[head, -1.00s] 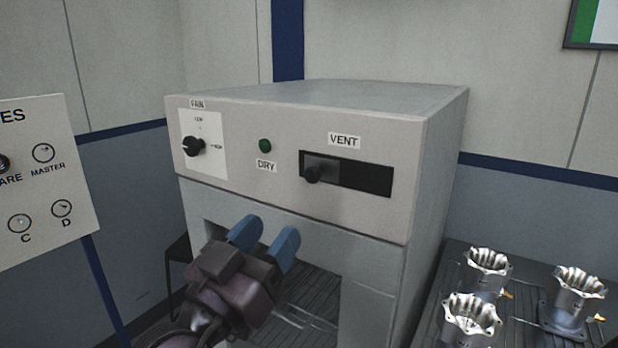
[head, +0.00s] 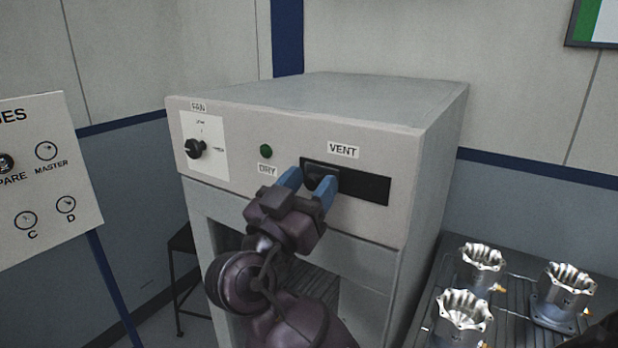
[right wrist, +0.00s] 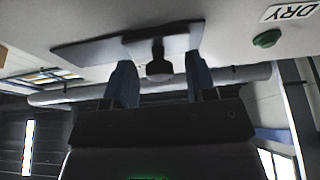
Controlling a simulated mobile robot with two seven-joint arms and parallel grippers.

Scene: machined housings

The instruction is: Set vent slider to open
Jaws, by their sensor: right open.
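The vent slider is a dark knob on a plate at the left end of a black slot (head: 362,187) under the VENT label on the grey machine. My right gripper (head: 308,185) is at the slider, with its blue fingers open. In the right wrist view the vent slider knob (right wrist: 159,68) sits between the two blue fingers of the right gripper (right wrist: 160,80), with gaps on both sides. In the head view the fingers partly hide the knob. My left gripper is not in view.
A fan dial (head: 195,149) and a green DRY button (head: 266,151) are on the same panel, left of the slot. Several metal housings (head: 483,265) stand on a ribbed surface at the right. A gauge board (head: 45,185) stands at the left.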

